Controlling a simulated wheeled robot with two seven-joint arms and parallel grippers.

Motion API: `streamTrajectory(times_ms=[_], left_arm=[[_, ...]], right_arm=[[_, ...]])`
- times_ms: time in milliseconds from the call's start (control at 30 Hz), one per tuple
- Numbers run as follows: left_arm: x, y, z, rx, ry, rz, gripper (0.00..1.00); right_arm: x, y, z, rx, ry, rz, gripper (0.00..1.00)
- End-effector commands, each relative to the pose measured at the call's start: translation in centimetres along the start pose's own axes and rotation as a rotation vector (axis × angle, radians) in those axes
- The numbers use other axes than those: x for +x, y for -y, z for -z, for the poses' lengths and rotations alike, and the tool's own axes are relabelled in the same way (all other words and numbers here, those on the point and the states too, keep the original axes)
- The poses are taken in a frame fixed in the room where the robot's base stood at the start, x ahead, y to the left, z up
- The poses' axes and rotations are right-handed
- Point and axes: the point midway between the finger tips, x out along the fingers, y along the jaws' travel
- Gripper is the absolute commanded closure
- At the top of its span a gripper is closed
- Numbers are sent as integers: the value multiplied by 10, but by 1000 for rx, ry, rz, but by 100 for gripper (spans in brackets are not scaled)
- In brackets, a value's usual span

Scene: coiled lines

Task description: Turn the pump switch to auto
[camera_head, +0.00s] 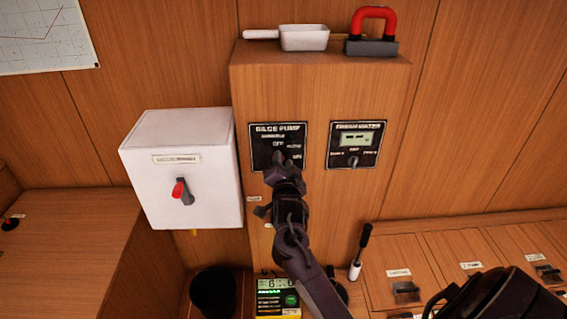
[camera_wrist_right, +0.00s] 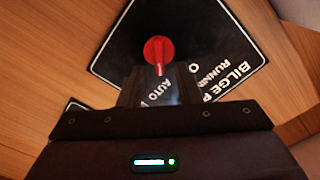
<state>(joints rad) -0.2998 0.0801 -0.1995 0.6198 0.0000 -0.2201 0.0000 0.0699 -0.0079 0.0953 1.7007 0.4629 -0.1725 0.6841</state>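The bilge pump panel (camera_head: 262,133) is a black plate on the wooden cabinet, with lettering that includes OFF, AUTO and ON. My right gripper (camera_head: 281,166) is in front of its lower part and hides the switch in the head view. In the right wrist view the red pump switch (camera_wrist_right: 158,49) shows on the black panel (camera_wrist_right: 124,40). Its narrow end points down the picture, toward the AUTO lettering. My right gripper's fingers (camera_wrist_right: 159,88) stand apart around that lettering, just below the switch. I cannot tell if they touch it. My left gripper is not in view.
A second panel (camera_head: 373,136) with a display and small knob is to the right. A white box (camera_head: 190,135) with a red-tipped switch juts out left. A scoop (camera_head: 303,38) and a red-handled block (camera_head: 371,46) sit on the cabinet top. A black bin (camera_head: 213,292) stands below.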

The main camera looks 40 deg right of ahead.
Motion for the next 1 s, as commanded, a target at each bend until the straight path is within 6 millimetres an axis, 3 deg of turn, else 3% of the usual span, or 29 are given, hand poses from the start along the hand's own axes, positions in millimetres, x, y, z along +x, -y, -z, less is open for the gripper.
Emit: streamTrajectory(times_ms=[167,600,1000], left_arm=[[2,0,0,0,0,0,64],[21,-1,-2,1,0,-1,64],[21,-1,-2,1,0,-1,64]], right_arm=[[-4,0,-1,0,0,1,69],[-70,-2,-2,1,2,-1,69],[-78,0,0,0,0,0,69]])
